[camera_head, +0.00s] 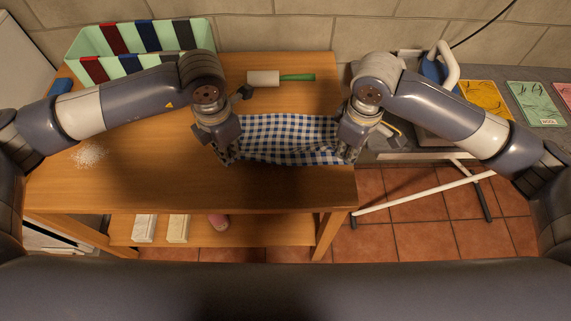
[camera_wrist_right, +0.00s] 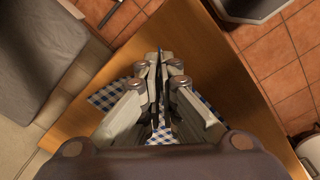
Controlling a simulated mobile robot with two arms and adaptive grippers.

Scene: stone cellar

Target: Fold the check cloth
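The blue-and-white check cloth (camera_head: 285,137) is at the right part of the wooden table, rumpled, with its near edge curved between my two grippers. My left gripper (camera_head: 227,160) points down at the cloth's near left corner and appears shut on it; its fingertips are small in the head view. My right gripper (camera_head: 346,157) is at the near right corner. In the right wrist view its fingers (camera_wrist_right: 157,62) are together, with the cloth (camera_wrist_right: 106,97) showing on both sides and between the finger links. The grippers hide the cloth's left and right ends.
The wooden table (camera_head: 130,180) is bare at its front left, apart from white grains (camera_head: 89,155). A grey worktop (camera_head: 525,90) lies to the right.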

